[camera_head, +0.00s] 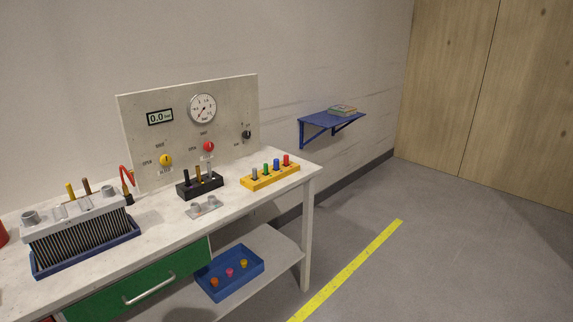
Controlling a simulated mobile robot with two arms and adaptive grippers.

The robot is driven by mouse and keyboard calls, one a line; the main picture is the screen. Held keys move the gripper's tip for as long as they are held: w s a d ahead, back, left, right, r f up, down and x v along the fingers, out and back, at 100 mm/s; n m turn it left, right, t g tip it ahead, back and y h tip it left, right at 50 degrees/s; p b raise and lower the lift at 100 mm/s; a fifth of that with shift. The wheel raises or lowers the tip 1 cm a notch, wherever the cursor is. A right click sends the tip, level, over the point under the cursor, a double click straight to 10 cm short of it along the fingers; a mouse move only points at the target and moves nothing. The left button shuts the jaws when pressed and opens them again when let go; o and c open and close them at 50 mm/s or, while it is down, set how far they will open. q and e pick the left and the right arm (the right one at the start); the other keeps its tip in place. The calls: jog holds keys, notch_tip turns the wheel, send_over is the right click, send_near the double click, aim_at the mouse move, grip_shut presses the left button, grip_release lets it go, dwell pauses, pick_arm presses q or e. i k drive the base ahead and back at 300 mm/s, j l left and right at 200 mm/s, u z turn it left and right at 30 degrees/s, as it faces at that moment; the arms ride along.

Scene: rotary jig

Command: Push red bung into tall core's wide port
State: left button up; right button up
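A finned core (80,238) with a pale metal top stands in a blue tray (87,257) at the left of the workbench. Round grey ports rise from its top, one at the left end (31,217) and one at the right end (108,192); I cannot tell which is the wide one. Small bungs lie in a blue bin on the lower shelf: a pinkish-red bung (229,272), an orange bung (214,282) and a yellow bung (243,263). Neither of my grippers is in view.
A gauge panel (188,125) stands at the bench's back. A black holder (200,187), a yellow rack with coloured pegs (269,178) and a small grey plate (204,208) sit on the bench. The blue bin (237,281) is below. A wall shelf (332,120) hangs right. Floor at right is clear.

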aim_at(52, 240)
jog(key=u, duration=1.3)
jog(key=z, duration=1.3)
jog(key=i+l+u, duration=0.1)
jog(key=i, duration=0.2)
jog(key=i+l+u, duration=0.1)
jog(key=i, duration=0.25)
